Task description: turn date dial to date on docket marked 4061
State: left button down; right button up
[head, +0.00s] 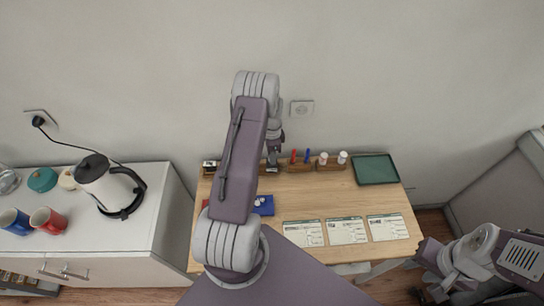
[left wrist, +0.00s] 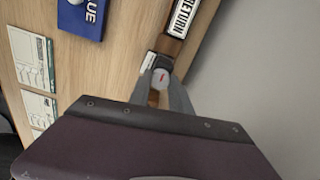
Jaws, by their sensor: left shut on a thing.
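My left gripper (head: 272,163) is at the back edge of the wooden counter in the head view, partly hidden by my own arm. In the left wrist view its fingers (left wrist: 164,92) are shut on a pale round date dial (left wrist: 160,77) with a red mark. Three dockets (head: 303,233) (head: 346,230) (head: 387,227) lie in a row at the front of the counter. Their numbers and dates are too small to read. My right arm (head: 470,250) is at the lower right, off the counter; its fingers cannot be made out.
A blue pad (left wrist: 82,18) lies left of the dial in the wrist view. A RETURN stamp (left wrist: 183,17) stands beside the dial. Small racks (head: 300,166) line the back edge. A green tray (head: 376,169) is at the back right. A kettle (head: 105,186) stands on the left cabinet.

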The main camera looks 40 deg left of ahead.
pick_arm(q)
jog(key=shift+m, duration=0.6)
jog(key=shift+m+b, duration=0.3)
jog(key=shift+m, duration=1.7)
jog(key=c, duration=1.2)
grip_release()
jog(key=shift+o, duration=0.2)
jog(key=shift+r, duration=0.15)
